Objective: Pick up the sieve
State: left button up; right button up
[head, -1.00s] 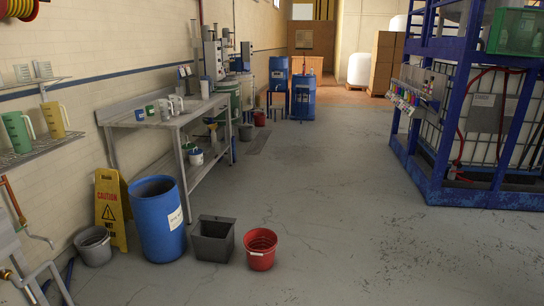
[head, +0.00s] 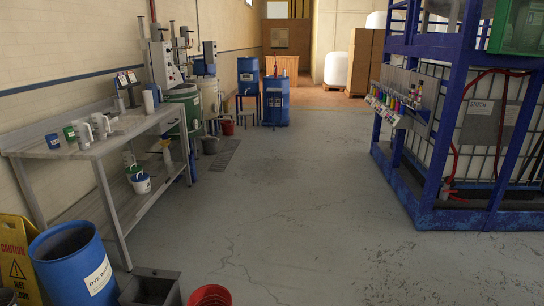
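I cannot make out a sieve in this view. The steel table (head: 100,152) on the left carries several small cups and jugs (head: 98,126) and a grey cylinder (head: 149,101). Neither of my grippers is in view.
A blue drum (head: 75,265), a grey square bin (head: 150,288), a red bucket (head: 210,296) and a yellow caution sign (head: 17,258) stand at the lower left. A blue frame (head: 455,120) with a caged tank stands right. The middle floor (head: 290,190) is clear.

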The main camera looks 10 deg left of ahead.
aim_at(114, 113)
jog(key=i+z, duration=0.2)
jog(key=i, duration=0.65)
jog(key=i+j+z, duration=0.2)
jog(key=i, duration=0.65)
jog(key=i+u, duration=0.2)
jog(key=i, duration=0.35)
jog(key=i+l+u, duration=0.15)
jog(key=i, duration=0.45)
jog(key=i+l+u, duration=0.2)
jog(key=i, duration=0.35)
jog(key=i+j+u, duration=0.15)
jog(key=i+u, duration=0.25)
jog(key=i, duration=0.2)
jog(key=i+u, duration=0.4)
jog(key=i, duration=0.15)
jog(key=i+l+u, duration=0.2)
jog(key=i+u, duration=0.15)
jog(key=i, duration=0.25)
